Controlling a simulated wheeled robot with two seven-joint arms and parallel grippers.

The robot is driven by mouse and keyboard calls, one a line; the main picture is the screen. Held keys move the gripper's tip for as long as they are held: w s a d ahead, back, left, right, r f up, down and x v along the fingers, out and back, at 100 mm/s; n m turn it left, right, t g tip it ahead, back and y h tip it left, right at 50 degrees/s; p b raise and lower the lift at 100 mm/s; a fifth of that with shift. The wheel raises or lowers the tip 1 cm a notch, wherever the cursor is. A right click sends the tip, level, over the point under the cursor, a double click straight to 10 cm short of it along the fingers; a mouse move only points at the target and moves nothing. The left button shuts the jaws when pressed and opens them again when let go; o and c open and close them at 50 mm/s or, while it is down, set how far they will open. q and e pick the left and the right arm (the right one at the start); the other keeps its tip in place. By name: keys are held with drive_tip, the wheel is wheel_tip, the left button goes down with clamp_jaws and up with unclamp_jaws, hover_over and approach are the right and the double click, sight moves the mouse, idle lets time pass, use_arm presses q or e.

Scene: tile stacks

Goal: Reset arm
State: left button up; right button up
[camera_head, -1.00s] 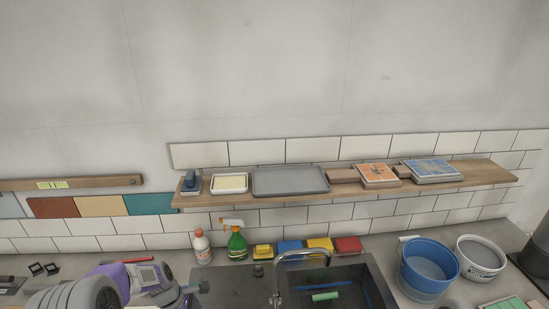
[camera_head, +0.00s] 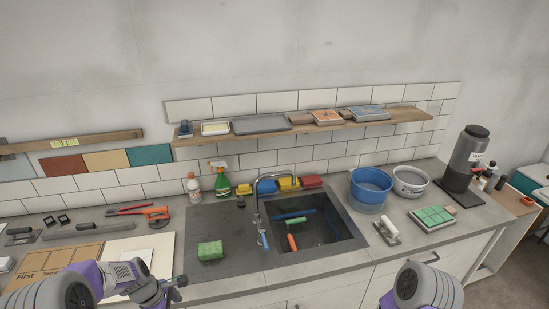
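My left arm comes in from the lower left, and its gripper (camera_head: 178,283) is over the front part of the counter, left of the sink. The gripper is small and seen from the side, so its finger opening cannot be made out. I see nothing clearly held in it. My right arm (camera_head: 425,288) shows only as a rounded purple and grey link at the bottom edge, in front of the cabinets. The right gripper is out of the frame.
The sink (camera_head: 335,240) with its faucet (camera_head: 258,205) is in the middle. A green sponge (camera_head: 210,251) lies left of it. A blue bucket (camera_head: 370,186), a green tile stack (camera_head: 433,217) and a dark coffee-maker-like device (camera_head: 465,160) stand right. A wooden shelf (camera_head: 300,127) with tiles hangs behind.

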use_arm(q)
drive_tip(key=d+f+m+b, duration=0.3)
drive_tip(key=d+f+m, duration=0.1)
drive_tip(key=f, duration=0.6)
drive_tip(key=s+d+f+m+b, duration=0.4)
drive_tip(key=s+d+f+m, duration=0.2)
drive_tip(key=f, duration=0.4)
drive_tip(key=s+d+f+m+h+b, duration=0.1)
drive_tip(key=s+d+f+m+b, duration=0.3)
drive_tip(key=s+d+f+m, duration=0.3)
drive_tip(key=x, duration=0.3)
drive_tip(key=shift+s+d, duration=0.2)
drive_tip(key=shift+d, duration=0.25)
use_arm(e)
wheel_tip(320, 180, down, 12)
drive_tip(key=w, duration=0.1)
drive_tip(key=shift+w+f, duration=0.15)
drive_tip(key=shift+w, duration=0.15)
use_arm(q)
drive_tip(key=shift+f, duration=0.1)
